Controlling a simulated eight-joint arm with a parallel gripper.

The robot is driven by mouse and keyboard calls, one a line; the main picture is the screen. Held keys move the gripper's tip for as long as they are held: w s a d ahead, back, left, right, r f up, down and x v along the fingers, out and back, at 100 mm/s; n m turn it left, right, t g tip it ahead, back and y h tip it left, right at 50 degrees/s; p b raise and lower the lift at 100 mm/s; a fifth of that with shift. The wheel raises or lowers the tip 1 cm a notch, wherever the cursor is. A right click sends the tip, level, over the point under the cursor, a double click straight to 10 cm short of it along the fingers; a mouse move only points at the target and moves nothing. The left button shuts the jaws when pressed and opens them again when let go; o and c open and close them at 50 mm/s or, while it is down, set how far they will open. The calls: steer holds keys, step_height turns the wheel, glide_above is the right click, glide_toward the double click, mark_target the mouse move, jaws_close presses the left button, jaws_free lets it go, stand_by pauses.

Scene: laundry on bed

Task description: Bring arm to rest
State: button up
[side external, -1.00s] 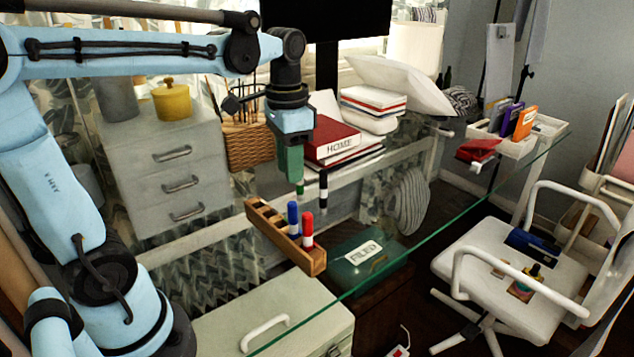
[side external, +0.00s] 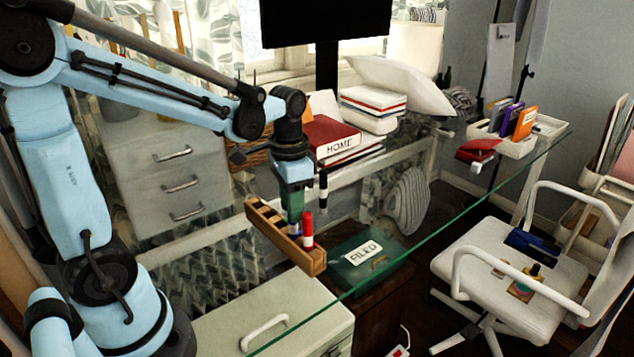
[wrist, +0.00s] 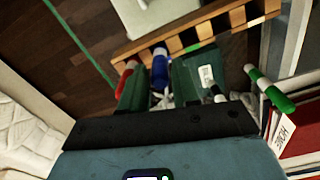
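My gripper (side external: 296,208) is low over the wooden marker rack (side external: 262,226), pointing down at the blue marker (side external: 293,230), which it partly hides. In the wrist view the two green fingers (wrist: 157,88) are apart, with the blue marker (wrist: 160,68) showing between them and no clear contact. A red marker (side external: 307,232) stands upright in the rack's near end, right of my gripper. A black-and-white marker (side external: 323,188) stands upright behind it. A green-and-white marker (wrist: 270,88) shows at the right in the wrist view; my gripper hides it in the side view.
The rack is on a glass desk (side external: 400,255). A red book (side external: 328,136) labelled HOME, stacked books and a pillow are behind my gripper. A green box (side external: 365,262) labelled FILED lies below the glass. A white chair (side external: 500,262) is at right.

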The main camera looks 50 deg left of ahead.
steer(key=shift+f, duration=1.75)
steer(key=shift+r, duration=0.1)
step_height(320, 180, up, 12)
steer(key=shift+r, duration=0.1)
step_height(320, 180, down, 13)
steer(key=shift+r, duration=0.2)
step_height(320, 180, up, 16)
steer(key=w+d+m, duration=0.1)
steer(key=w+d, duration=0.6)
steer(key=d, duration=0.5)
steer(key=shift+w+f+m, duration=0.2)
steer(key=shift+f+m, duration=0.1)
steer(key=shift+m, duration=0.1)
